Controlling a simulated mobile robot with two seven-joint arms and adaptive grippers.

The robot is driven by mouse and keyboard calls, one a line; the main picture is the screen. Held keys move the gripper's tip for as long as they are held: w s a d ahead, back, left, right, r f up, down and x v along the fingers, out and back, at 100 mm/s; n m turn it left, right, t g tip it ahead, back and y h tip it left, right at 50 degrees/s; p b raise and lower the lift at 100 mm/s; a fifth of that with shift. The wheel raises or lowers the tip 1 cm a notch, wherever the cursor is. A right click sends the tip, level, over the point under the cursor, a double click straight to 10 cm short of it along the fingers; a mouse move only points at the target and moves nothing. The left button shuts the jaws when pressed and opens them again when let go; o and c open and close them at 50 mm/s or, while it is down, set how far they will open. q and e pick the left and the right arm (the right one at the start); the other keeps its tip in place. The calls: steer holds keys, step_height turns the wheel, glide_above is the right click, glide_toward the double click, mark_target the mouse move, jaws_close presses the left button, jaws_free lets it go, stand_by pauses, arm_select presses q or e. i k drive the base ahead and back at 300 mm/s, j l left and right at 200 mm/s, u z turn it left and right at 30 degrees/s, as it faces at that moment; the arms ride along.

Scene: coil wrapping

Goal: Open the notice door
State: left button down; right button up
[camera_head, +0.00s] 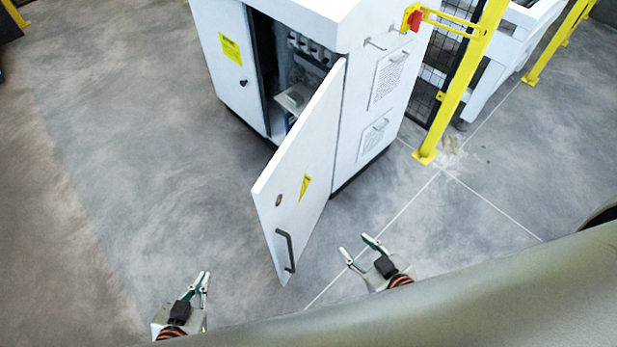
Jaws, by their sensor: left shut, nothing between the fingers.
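The white cabinet (220,60) stands at the top centre. Its door (305,165) stands wide open, swung out toward me. The door has a dark curved handle (286,250) near its lower free end, a dark round lock and a yellow warning label (304,187). My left gripper (202,277) is at the lower left, apart from the door, with its fingers shut and empty. My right gripper (354,247) is right of the door's free end, apart from the handle, with its fingers spread and nothing between them.
The open cabinet shows shelves and equipment (292,98) inside. A yellow post (462,85) with a red-and-yellow latch stands right of the cabinet, by a dark mesh fence.

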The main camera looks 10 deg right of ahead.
mark_target(226, 30)
steer(key=j, duration=0.5)
steer(key=j+z, duration=0.45)
steer(key=j, duration=0.45)
steer(key=i+j+z, duration=0.2)
steer(key=j, duration=0.25)
steer(key=j+z, duration=0.2)
steer(key=j, duration=0.25)
steer(key=i+j+z, duration=0.45)
steer(key=i+j, duration=0.2)
steer(key=j, duration=0.15)
steer(key=i+j, duration=0.1)
steer(key=i, duration=0.35)
